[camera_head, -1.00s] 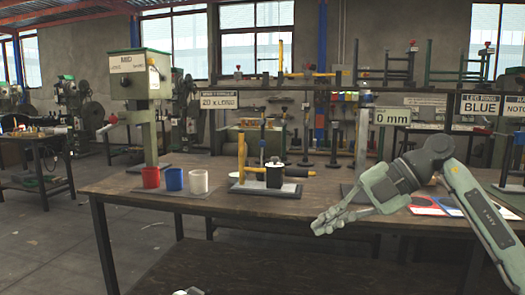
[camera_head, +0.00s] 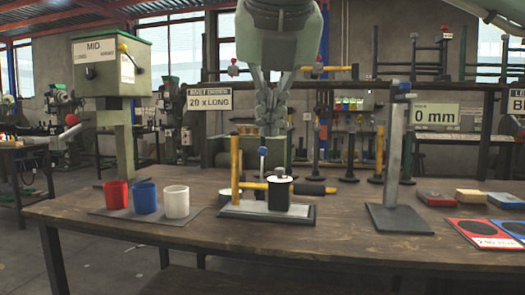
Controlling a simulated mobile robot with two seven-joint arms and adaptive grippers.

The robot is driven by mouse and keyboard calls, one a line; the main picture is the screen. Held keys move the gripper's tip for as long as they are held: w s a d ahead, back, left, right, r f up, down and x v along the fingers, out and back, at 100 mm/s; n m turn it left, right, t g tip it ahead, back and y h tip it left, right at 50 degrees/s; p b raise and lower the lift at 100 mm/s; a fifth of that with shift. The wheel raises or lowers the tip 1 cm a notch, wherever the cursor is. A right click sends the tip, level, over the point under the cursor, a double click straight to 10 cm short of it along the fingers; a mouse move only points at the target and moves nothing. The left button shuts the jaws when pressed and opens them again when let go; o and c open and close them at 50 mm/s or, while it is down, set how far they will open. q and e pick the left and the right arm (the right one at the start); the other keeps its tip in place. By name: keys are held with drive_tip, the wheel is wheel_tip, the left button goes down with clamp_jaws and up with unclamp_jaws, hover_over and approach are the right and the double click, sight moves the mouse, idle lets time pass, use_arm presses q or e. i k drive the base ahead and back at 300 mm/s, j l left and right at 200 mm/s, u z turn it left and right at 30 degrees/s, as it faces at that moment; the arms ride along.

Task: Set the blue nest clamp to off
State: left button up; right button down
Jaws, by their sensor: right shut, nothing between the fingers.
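A small fixture with a grey base plate (camera_head: 266,212) stands on the wooden table. It carries a yellow post (camera_head: 236,170), a black cylinder (camera_head: 279,194) with a white top, and an upright lever with a blue-grey ball (camera_head: 262,152). This lever looks like the blue nest clamp; its on or off setting cannot be read. My right gripper (camera_head: 272,130) points down from the top centre, shut and empty. In the picture it is just above the ball; whether they touch cannot be told. My left gripper is out of view.
Red (camera_head: 116,194), blue (camera_head: 146,198) and white (camera_head: 176,201) cups stand on a mat to the left, beside a green press (camera_head: 112,65). A grey post stand (camera_head: 393,165) is to the right. Coloured cards (camera_head: 484,233) and small boxes lie at the far right. The table front is clear.

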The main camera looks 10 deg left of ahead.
sight(262, 151)
drive_tip(key=i+j, duration=0.15)
drive_tip(key=i, duration=0.25)
drive_tip(key=i+j, duration=0.1)
drive_tip(key=i, duration=0.25)
drive_tip(key=i+j, duration=0.15)
drive_tip(key=i, duration=0.25)
